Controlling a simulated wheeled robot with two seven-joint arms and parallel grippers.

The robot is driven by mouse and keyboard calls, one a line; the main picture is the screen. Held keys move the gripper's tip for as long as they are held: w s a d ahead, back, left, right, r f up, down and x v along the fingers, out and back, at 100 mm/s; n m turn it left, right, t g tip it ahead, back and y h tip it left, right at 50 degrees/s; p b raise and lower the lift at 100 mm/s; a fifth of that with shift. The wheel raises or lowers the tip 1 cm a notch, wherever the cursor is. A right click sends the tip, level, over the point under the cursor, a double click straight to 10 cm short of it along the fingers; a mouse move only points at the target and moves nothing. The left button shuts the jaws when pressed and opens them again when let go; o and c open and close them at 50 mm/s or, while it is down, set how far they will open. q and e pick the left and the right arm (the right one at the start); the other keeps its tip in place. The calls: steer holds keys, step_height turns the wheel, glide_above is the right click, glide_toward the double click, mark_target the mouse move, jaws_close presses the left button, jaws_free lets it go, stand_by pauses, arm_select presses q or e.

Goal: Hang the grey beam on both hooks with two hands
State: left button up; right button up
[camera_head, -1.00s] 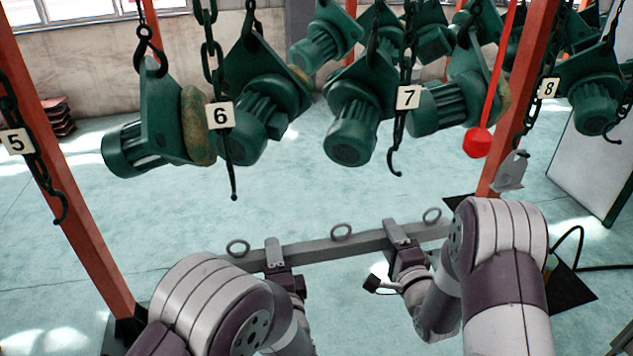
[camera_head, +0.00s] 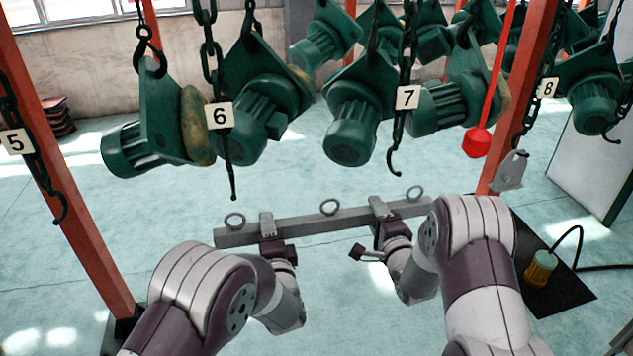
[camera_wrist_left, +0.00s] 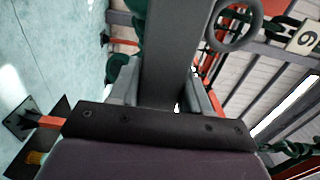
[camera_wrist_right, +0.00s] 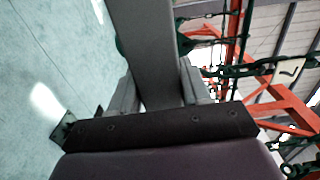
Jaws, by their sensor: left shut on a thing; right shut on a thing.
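The beam also runs between the fingers in the left wrist view (camera_wrist_left: 172,55) and right wrist view (camera_wrist_right: 145,50). The chain hook at label 6 (camera_head: 233,193) and the open hook at label 7 (camera_head: 395,168) hang above the beam, apart from its rings.
Green motors (camera_head: 352,125) hang behind and around the chains. Another hook (camera_head: 61,210) hangs at label 5. A red pendant (camera_head: 477,142) hangs near the right orange post (camera_head: 525,85). A left orange post (camera_head: 85,230) stands near my left arm. The floor beyond the beam is clear.

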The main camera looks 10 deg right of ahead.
arm_select(q)
steer(key=shift+w, duration=0.1)
arm_select(e)
steer(key=shift+w, duration=0.1)
